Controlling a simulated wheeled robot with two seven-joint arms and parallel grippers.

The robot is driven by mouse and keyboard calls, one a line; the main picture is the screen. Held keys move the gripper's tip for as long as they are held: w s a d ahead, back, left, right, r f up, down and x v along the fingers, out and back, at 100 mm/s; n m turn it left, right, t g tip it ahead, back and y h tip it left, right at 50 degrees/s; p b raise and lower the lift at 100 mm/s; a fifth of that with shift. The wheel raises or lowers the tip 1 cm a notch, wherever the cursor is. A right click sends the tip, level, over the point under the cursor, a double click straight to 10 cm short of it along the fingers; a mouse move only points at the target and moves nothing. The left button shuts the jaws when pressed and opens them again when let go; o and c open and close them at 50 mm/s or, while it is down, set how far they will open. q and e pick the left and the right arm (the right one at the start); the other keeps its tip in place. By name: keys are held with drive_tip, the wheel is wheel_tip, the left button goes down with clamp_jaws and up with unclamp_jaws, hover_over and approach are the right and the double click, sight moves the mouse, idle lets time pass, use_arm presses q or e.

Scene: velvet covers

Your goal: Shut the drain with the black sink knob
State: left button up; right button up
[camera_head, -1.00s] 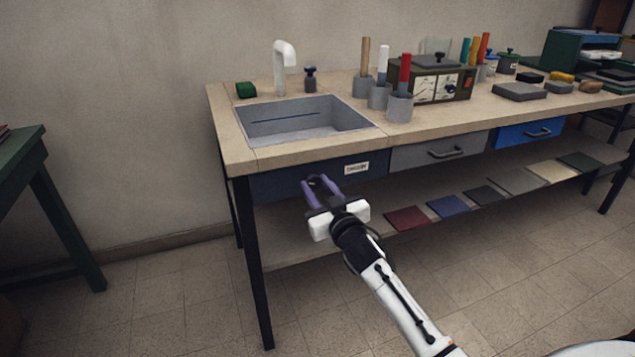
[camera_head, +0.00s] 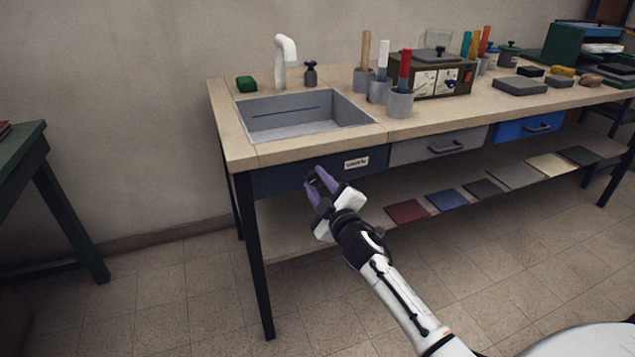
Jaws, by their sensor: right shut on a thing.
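The grey sink basin (camera_head: 304,117) is set into the left end of the wooden worktop. Its drain is too unclear to make out. Below the sink is a dark blue front panel (camera_head: 285,180) with a small white label (camera_head: 356,163). My right gripper (camera_head: 318,178), with purple fingers, is at this panel, left of the label. Its fingers are closed around a small dark knob, mostly hidden between the fingertips. The gripper is rolled, with one finger higher than the other. My left gripper is not in view.
A white tap (camera_head: 284,62), a green block (camera_head: 246,84) and a small dark blue-topped item (camera_head: 310,74) stand behind the sink. Grey cups with handles stand to its right. A lower shelf holds coloured squares, such as a dark red one (camera_head: 407,212). A green table (camera_head: 30,150) stands at left.

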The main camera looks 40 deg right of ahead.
drive_tip(key=shift+n, duration=0.4)
drive_tip(key=o, duration=1.1)
drive_tip(key=shift+c, duration=0.2)
drive_tip(key=p+v, duration=0.1)
drive_tip(key=v, duration=0.9)
drive_tip(key=shift+s, duration=0.2)
